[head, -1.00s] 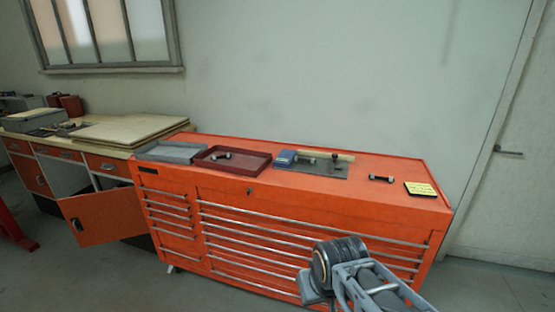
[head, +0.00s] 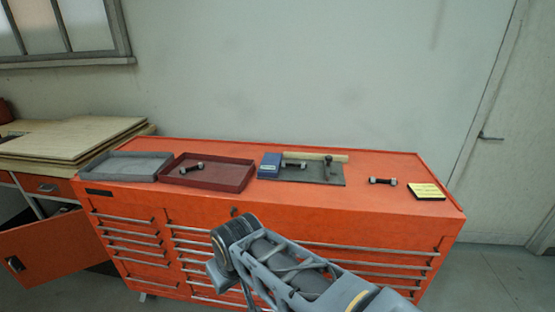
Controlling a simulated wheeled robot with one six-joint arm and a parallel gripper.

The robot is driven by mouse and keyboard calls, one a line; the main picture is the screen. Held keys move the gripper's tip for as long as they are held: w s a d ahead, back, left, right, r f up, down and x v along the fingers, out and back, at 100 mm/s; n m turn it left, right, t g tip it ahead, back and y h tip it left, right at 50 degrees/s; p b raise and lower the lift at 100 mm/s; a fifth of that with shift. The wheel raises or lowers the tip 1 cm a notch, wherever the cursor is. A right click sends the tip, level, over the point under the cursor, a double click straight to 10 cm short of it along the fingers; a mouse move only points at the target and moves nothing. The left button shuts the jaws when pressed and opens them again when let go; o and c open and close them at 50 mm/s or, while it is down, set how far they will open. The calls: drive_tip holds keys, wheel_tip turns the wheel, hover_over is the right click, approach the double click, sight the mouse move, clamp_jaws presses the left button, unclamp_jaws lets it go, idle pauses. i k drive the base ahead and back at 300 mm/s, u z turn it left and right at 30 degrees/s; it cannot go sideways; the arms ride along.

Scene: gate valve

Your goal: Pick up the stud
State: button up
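Three short dark stud-like pieces with pale ends are in the head view. One stud (head: 382,181) lies on the bare orange top of the tool cabinet, at the right. Another stud (head: 191,168) lies in the dark red tray (head: 232,183). The frame does not show which one the task means. My arm reaches in from the bottom, in front of the cabinet and below its top. My gripper is not visible.
The orange cabinet (head: 330,215) has a yellow note (head: 426,191) at its right end and an empty-looking grey tray (head: 125,167) at its left. An open orange door (head: 55,250) juts out at left.

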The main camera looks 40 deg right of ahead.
sight(283, 165)
drive_tip(key=z, duration=0.45)
drive_tip(key=i, duration=0.8)
drive_tip(key=z, duration=0.95)
drive_tip(key=i, duration=0.2)
drive_tip(key=z, duration=0.15)
